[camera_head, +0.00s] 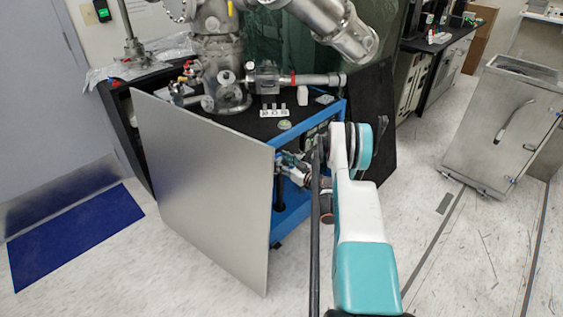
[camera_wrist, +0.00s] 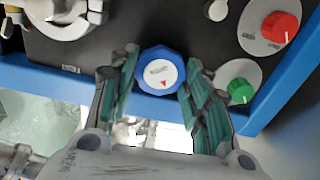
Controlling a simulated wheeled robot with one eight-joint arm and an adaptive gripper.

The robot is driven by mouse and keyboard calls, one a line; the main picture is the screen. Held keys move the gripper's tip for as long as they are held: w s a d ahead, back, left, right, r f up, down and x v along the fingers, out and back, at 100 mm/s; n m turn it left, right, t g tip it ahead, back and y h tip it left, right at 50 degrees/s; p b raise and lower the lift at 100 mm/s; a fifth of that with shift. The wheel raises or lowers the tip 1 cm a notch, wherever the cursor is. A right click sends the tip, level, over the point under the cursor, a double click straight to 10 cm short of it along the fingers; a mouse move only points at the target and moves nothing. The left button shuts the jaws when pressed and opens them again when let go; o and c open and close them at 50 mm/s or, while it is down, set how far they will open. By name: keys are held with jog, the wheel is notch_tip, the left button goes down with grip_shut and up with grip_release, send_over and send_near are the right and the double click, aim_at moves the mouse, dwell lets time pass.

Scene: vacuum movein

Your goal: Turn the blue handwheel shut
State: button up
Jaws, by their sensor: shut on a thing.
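The blue handwheel (camera_wrist: 142,72) shows in the wrist view, with a white face and a small red triangle pointing down. It sits on a dark panel. My gripper (camera_wrist: 163,66) has its two green-padded fingers on either side of it, shut on its rim. In the head view my gripper (camera_head: 293,166) is at the side of the blue-framed cart, partly hidden by my arm. The handwheel cannot be made out there.
In the wrist view a red knob (camera_wrist: 281,28) and a green knob (camera_wrist: 240,91) are to the right. A white-handled fitting (camera_wrist: 65,12) is at upper left. In the head view a grey panel (camera_head: 205,190) leans on the cart's left.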

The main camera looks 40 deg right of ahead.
jog(key=m, duration=0.6)
jog(key=shift+d, duration=0.1)
jog(key=shift+m, duration=0.3)
dwell(0.3)
jog(key=o, duration=1.1)
jog(key=shift+c, duration=0.2)
notch_tip(320, 180, up, 10)
